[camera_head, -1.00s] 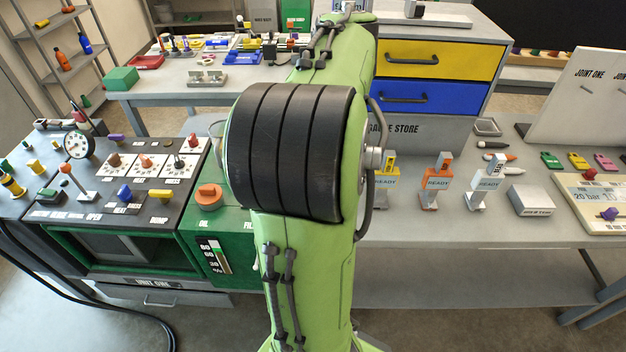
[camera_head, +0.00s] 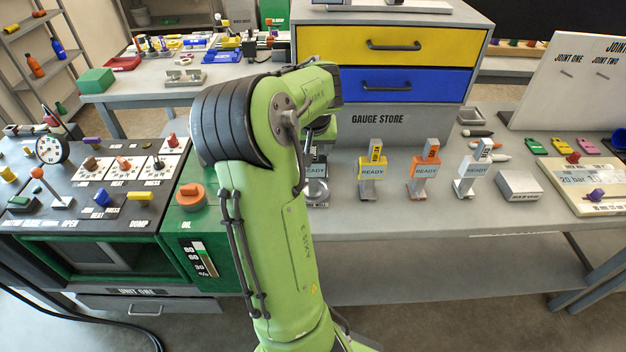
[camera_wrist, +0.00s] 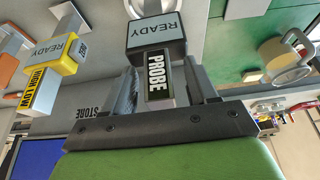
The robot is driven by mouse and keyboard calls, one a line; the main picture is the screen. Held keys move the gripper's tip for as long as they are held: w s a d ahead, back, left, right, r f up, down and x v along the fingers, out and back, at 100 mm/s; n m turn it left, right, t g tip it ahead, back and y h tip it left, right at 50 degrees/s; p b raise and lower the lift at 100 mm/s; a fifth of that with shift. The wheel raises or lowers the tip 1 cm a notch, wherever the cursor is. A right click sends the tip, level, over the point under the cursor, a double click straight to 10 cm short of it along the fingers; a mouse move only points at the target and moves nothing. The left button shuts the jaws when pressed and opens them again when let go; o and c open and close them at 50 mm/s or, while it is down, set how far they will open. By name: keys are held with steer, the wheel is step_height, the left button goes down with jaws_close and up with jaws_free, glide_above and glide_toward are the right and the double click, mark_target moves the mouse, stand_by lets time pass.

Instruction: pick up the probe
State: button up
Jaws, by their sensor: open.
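In the head view my green arm hides most of the probe; part of a grey stand (camera_head: 316,190) shows just right of the arm.
A yellow READY stand (camera_head: 372,168) is the closest neighbour, then an orange one (camera_head: 425,175) and a white one (camera_head: 472,176). The gauge store cabinet (camera_head: 395,118) rises behind. The green unit (camera_head: 205,235) stands left. The bench front (camera_head: 420,235) is clear.

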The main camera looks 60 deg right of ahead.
steer(key=shift+s+a+r, duration=0.1)
steer(key=shift+c, duration=0.6)
jaws_close()
steer(key=shift+r, duration=0.1)
